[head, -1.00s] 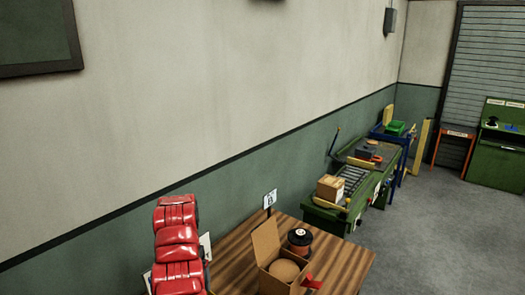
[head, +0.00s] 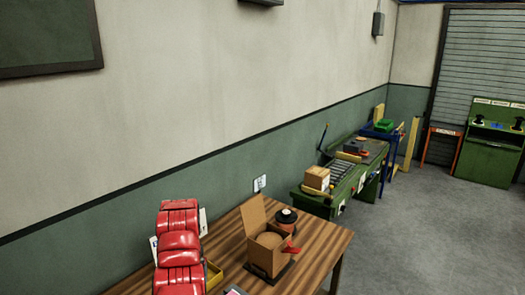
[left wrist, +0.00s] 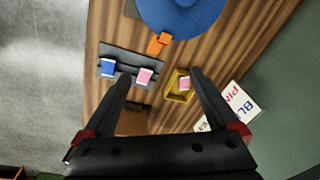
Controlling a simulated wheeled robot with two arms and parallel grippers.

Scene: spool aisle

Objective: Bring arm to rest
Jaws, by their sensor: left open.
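My left gripper (left wrist: 160,82) shows in the left wrist view with its two dark fingers spread apart, open and with nothing between the tips. It points down over the wooden table (left wrist: 238,50). My red left arm rises at the bottom of the head view, but its gripper is not seen there. My right gripper is in neither view.
A blue round thing (left wrist: 182,10) and a dark tray (left wrist: 115,55) lie near my fingers. Grey floor (head: 420,240) is free at right.

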